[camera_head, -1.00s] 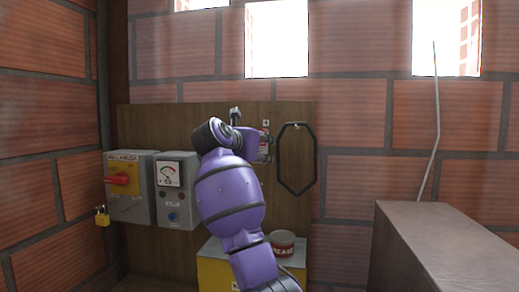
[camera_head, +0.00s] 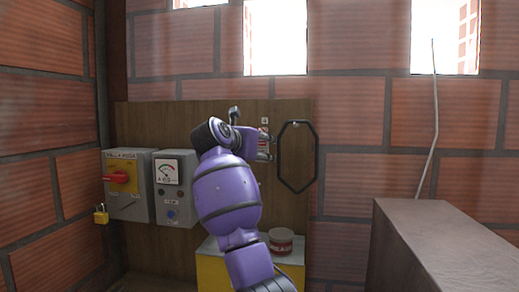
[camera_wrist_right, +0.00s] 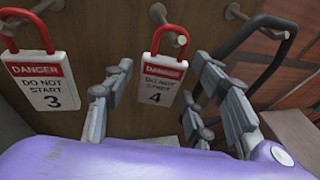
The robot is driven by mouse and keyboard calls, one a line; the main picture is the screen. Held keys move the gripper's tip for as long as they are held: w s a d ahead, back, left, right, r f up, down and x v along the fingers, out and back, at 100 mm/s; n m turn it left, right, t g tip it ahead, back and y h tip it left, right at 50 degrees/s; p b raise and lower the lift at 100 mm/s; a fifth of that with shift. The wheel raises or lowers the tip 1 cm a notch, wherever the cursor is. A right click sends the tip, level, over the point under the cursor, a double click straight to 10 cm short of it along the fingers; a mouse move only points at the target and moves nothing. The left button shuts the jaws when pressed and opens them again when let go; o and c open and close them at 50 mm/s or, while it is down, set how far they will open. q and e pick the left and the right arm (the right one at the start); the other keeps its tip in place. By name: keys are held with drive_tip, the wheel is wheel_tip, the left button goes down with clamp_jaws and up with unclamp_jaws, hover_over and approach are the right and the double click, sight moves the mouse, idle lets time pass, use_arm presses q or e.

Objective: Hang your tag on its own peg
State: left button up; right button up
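A white tag numbered 4 with a red top and red shackle (camera_wrist_right: 159,82) hangs at a peg (camera_wrist_right: 181,40) in the right wrist view, and the peg appears to pass through the shackle. My right gripper (camera_wrist_right: 162,70) is open, with a finger on either side of tag 4 and gaps between. In the head view my right gripper (camera_head: 262,146) is up against the wooden board, partly hiding the tag. A similar tag numbered 3 (camera_wrist_right: 45,82) hangs on a peg to the left. My left gripper is not in view.
A black belt loop (camera_head: 297,157) hangs on the board (camera_head: 150,117) just right of my gripper. A switch box with red knob (camera_head: 126,186), a meter box (camera_head: 175,190) and a padlock (camera_head: 101,214) are left. A tin (camera_head: 282,240) stands below. A grey block (camera_head: 430,235) is right.

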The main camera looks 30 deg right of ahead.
drive_tip(key=shift+a, duration=0.1)
drive_tip(key=v, duration=1.2)
drive_tip(key=shift+f, duration=0.1)
